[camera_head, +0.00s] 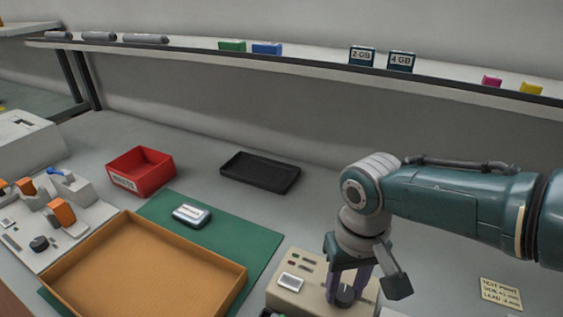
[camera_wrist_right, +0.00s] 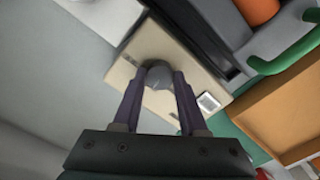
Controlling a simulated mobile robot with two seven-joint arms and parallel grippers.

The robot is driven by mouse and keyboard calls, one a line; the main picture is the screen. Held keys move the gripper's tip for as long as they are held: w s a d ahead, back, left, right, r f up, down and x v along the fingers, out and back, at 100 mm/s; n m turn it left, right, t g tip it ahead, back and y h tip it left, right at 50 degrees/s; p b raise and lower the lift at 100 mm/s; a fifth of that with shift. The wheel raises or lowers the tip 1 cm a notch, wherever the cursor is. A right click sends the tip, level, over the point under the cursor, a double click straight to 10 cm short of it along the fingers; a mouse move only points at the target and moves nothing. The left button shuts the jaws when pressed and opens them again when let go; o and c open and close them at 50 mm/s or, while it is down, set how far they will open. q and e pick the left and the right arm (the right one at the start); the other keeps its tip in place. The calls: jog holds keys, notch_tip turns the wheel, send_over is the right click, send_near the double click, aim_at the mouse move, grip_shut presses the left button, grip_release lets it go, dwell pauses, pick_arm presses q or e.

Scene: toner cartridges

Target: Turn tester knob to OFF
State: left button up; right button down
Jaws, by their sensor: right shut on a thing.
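The tester (camera_head: 287,297) is a beige box at the bottom of the head view, right of centre. It has a small pale display (camera_head: 291,282) and small coloured marks on top. Its dark grey round knob (camera_head: 345,297) sits between the fingers of my right gripper (camera_head: 347,288), which points down. In the right wrist view the knob (camera_wrist_right: 158,73) shows between the two purple fingers, which are shut on it. The knob's pointer and its setting cannot be read. My left gripper is not in view.
A brown tray (camera_head: 236,278) lies on a green mat (camera_head: 262,240) left of the tester. A red bin (camera_head: 141,171), a black tray (camera_head: 260,172) and a silver object (camera_head: 192,214) are farther back. A yellow note (camera_head: 500,294) lies at right.

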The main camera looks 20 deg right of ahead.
aim_at(344, 292)
jog(key=n, duration=0.6)
jog(key=shift+n, duration=0.3)
jog(key=n, duration=0.6)
dwell(0.4)
jog(key=shift+c, duration=2.2)
grip_release()
notch_tip(344, 292, up, 10)
jog(key=p, duration=0.3)
jog(key=shift+p, duration=0.4)
